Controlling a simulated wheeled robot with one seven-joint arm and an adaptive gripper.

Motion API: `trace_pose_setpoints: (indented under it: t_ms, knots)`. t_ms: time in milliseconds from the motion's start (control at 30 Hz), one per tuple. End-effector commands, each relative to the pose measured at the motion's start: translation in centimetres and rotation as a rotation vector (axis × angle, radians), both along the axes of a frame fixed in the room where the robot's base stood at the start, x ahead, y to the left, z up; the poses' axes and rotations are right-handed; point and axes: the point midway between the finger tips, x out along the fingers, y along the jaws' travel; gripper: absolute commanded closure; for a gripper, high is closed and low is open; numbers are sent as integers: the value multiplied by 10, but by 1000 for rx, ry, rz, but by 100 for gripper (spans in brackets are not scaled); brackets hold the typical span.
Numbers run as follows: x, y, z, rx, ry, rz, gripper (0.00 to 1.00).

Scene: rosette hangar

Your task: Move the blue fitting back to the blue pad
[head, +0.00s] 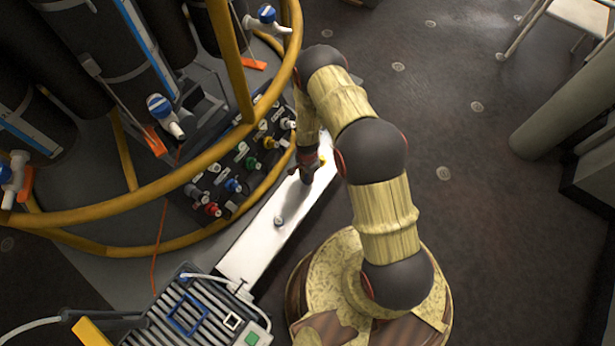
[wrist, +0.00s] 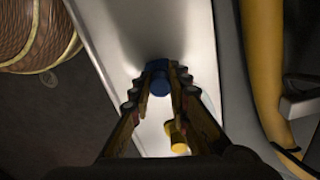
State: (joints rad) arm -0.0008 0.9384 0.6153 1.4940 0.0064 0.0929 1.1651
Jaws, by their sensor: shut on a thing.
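My gripper (head: 306,176) is low over the white strip, beside the dark panel of coloured fittings. In the wrist view its two fingers (wrist: 160,88) are closed on a blue fitting (wrist: 158,76) at their tips. The white surface lies behind and below the fitting; I cannot tell whether they touch. In the head view the fitting is hidden by my gripper. A blue square outline (head: 187,314), which looks like the blue pad, lies on the ribbed grey box at bottom left, well away from my gripper.
A yellow fitting (wrist: 178,137) is close beside my right finger. A grey fitting (head: 279,220) stands on the white strip (head: 249,258). The panel (head: 208,179) holds several coloured fittings. A yellow rail (head: 185,196) curves over the panel. White and green markings share the ribbed box.

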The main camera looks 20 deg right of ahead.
Motion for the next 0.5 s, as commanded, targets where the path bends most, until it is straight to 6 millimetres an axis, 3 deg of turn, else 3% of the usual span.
trace_pose_setpoints:
  t_ms: [100, 133, 500]
  knots:
    - [0, 0, 0, 0, 0, 0, 100]
    - [0, 0, 0, 0, 0, 0, 82]
    - [0, 0, 0, 0, 0, 0, 61]
